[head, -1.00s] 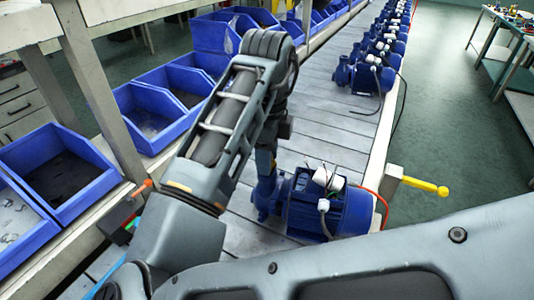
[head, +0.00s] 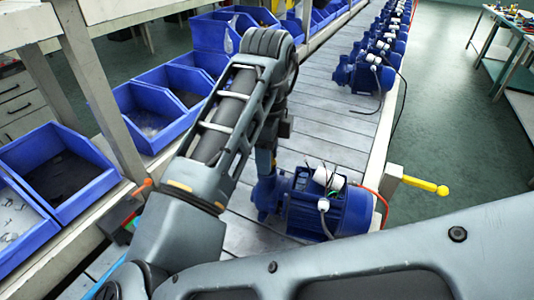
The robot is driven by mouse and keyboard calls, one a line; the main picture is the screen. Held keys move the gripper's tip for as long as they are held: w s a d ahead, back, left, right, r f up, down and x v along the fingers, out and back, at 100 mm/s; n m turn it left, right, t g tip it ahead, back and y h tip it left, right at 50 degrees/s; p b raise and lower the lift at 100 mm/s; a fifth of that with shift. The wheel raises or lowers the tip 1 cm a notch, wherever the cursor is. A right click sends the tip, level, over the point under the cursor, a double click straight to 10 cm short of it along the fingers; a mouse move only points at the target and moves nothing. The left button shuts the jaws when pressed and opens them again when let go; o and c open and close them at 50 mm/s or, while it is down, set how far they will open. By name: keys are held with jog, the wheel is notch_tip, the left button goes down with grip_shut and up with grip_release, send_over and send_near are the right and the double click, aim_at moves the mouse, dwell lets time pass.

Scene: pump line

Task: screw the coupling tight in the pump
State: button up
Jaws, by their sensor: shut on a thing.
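The nearest blue pump (head: 325,205) sits on the conveyor, with a ribbed motor and white caps and cables on top. My arm reaches over from the left and bends down to the pump's left end. My gripper (head: 267,172) is at the top of the pump's blue inlet part (head: 267,194), small and partly hidden by my arm. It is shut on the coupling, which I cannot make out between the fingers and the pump. How far the coupling sits in the pump is hidden.
More blue pumps (head: 372,76) stand in a row farther along the slatted conveyor (head: 335,130). A yellow-handled lever (head: 425,185) sticks out at the conveyor's right edge.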

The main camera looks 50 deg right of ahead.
jog(key=shift+f, duration=0.25)
jog(key=o, duration=1.1)
jog(key=shift+o, duration=0.2)
jog(key=shift+r, duration=0.1)
jog(key=shift+r+p, duration=2.15)
jog(key=shift+r, duration=0.8)
notch_tip(320, 180, up, 8)
jog(key=shift+f, duration=0.15)
